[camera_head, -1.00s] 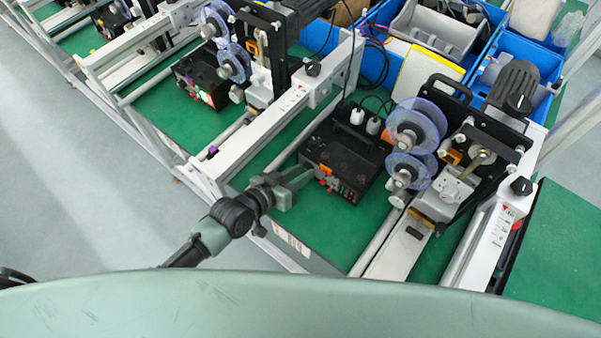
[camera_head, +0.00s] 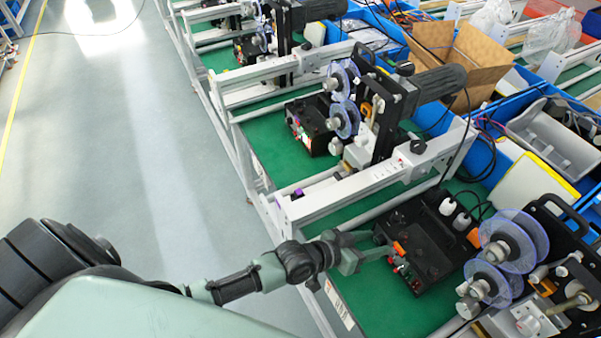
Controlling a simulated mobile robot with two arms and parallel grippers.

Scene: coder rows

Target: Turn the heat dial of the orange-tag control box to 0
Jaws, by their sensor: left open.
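The black control box (camera_head: 428,238) with an orange tag (camera_head: 399,249) on its front edge sits on the green table at the lower right. Small knobs and coloured switches (camera_head: 403,266) show on its front panel. They are too small to tell which is the heat dial or where it points. My left gripper (camera_head: 381,245) is open and empty. It reaches in from the left, its fingers pointing at the box front near the tag. I cannot tell whether it touches the box. My right gripper is out of view.
A second black control box (camera_head: 312,124) stands further back, beyond a white rail (camera_head: 375,178). Clear blue reels (camera_head: 510,240) on a machine stand right of the tagged box. Blue bins and a cardboard box (camera_head: 465,60) are behind. The grey floor at left is clear.

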